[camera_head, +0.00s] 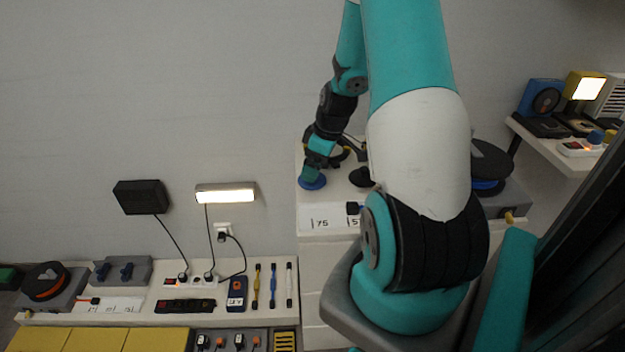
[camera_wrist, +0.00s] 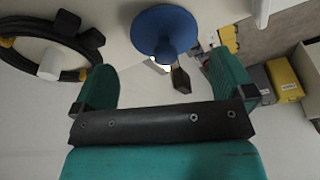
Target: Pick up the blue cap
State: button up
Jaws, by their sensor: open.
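The blue cap (camera_head: 312,183) is a round blue disc on the white surface, near its left edge in the head view. In the wrist view the blue cap (camera_wrist: 165,32) shows at the top middle, beyond the fingertips. My gripper (camera_head: 317,163) reaches down just above the cap in the head view. In the wrist view my gripper (camera_wrist: 160,72) has its two teal fingers spread wide, with nothing held between them. Whether a finger touches the cap cannot be told.
A black coil with yellow bands (camera_wrist: 45,45) lies around a white post, left of the cap in the wrist view. A dark tipped piece (camera_wrist: 180,80) lies close by the cap. A lower bench (camera_head: 130,318) with tools and a power strip stands at left.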

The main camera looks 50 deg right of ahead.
jog(key=x, duration=0.5)
jog(key=shift+a, duration=0.3)
jog(key=shift+r, duration=0.1)
jog(key=c, duration=0.9)
